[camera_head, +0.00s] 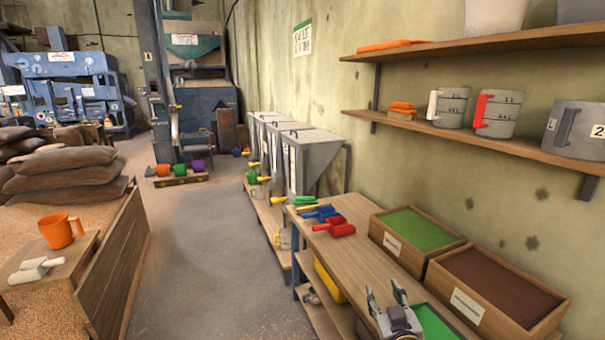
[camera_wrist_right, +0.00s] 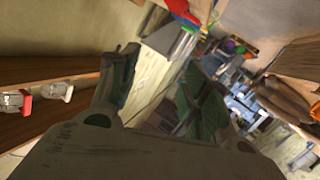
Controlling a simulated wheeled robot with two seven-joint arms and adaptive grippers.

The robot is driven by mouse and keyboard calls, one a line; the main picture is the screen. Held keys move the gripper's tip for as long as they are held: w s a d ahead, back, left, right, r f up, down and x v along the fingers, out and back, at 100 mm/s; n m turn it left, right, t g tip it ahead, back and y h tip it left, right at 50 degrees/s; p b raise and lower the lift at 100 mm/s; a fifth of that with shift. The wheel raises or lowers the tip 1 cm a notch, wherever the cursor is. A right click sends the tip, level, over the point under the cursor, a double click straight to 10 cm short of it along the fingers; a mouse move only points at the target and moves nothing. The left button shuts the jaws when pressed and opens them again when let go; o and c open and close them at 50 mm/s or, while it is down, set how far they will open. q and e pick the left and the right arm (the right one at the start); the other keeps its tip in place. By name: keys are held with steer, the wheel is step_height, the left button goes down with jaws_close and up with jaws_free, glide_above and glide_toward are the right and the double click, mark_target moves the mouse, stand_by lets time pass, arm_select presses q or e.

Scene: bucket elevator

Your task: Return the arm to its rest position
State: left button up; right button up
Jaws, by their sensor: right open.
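My right gripper (camera_head: 386,302) is at the bottom of the head view, over the front of the wooden bench (camera_head: 345,250). Its two fingers stand apart with nothing between them. The right wrist view also shows the two spread fingers of this gripper (camera_wrist_right: 158,92), empty, with a tilted view of the room beyond. The rest of my right arm is mostly hidden below the head view. My left gripper does not show.
Red (camera_head: 334,228) and blue (camera_head: 320,213) scoops lie on the bench. Wall shelves (camera_head: 500,140) hold jugs.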

steer(key=s+d+f+g, duration=0.2)
steer(key=s+f+g, duration=1.1)
steer(key=s+f, duration=0.8)
steer(key=s+f+g, duration=0.1)
steer(key=s+f, duration=0.1)
steer(key=f, duration=1.4)
steer(key=s+f, duration=0.2)
steer(key=f, duration=1.3)
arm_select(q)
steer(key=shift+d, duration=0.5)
arm_select(e)
steer(key=s+d+f, duration=0.2)
steer(key=s+f, duration=0.7)
steer(key=s, duration=0.2)
steer(key=s+d+f+g, duration=0.1)
steer(key=s+d+f, duration=0.2)
steer(key=s+f, duration=0.7)
steer(key=shift+s+f+y, duration=0.25)
steer(key=shift+s+y, duration=0.05)
steer(key=shift+s, duration=0.1)
